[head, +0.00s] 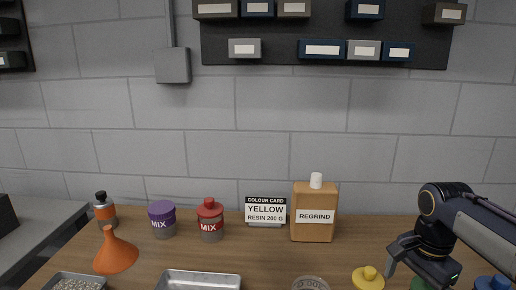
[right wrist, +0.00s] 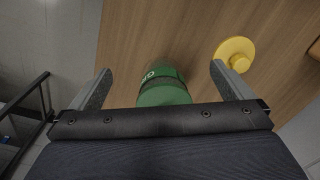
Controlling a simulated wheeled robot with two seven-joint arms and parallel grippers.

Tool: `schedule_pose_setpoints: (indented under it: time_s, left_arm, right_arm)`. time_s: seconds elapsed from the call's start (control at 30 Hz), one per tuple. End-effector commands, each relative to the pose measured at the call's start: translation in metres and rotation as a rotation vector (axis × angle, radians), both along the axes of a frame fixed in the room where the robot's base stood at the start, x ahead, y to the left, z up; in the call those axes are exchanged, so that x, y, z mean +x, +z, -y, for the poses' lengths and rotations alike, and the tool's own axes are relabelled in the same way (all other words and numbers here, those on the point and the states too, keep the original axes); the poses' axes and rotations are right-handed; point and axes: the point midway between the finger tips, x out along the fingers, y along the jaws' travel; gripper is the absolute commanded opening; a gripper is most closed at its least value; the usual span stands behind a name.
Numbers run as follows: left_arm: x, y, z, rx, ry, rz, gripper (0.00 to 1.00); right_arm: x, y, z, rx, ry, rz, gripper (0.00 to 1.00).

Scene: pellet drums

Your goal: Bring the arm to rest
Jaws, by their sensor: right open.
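My right arm comes in from the right in the head view, with its gripper (head: 418,268) over the front right of the table. In the right wrist view the gripper (right wrist: 160,70) is open, its fingers wide apart. A green drum (right wrist: 163,88) shows between and below the fingers, partly hidden by the gripper body. I cannot tell how far below it is. A bit of green (head: 418,284) shows under the gripper in the head view. A yellow knobbed lid (head: 368,278) lies left of the gripper; it also shows in the right wrist view (right wrist: 235,55). My left gripper is out of view.
A metal tray (head: 200,274) is in front. A blue lid (head: 492,283) sits far right.

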Motion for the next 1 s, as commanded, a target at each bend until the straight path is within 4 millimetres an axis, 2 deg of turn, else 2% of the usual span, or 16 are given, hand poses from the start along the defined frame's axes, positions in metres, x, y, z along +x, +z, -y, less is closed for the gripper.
schedule_pose_setpoints:
  time_s: [0.33,0.57,0.8,0.9,1.0]
  left_arm:
    - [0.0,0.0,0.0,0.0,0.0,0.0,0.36]
    - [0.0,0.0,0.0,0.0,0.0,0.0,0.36]
    - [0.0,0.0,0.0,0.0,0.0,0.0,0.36]
    - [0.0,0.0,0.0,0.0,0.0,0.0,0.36]
    - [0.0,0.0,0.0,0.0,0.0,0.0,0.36]
  right_arm:
    - [-0.032,0.0,-0.023,0.036,0.215,0.095,1.0]
    - [-0.072,-0.008,-0.052,0.062,0.471,0.224,1.0]
    - [-0.129,-0.037,-0.097,0.05,0.838,0.46,1.0]
    - [-0.146,-0.051,-0.114,0.027,0.961,0.551,1.0]
    - [-0.155,-0.06,-0.123,0.011,1.031,0.6,1.0]
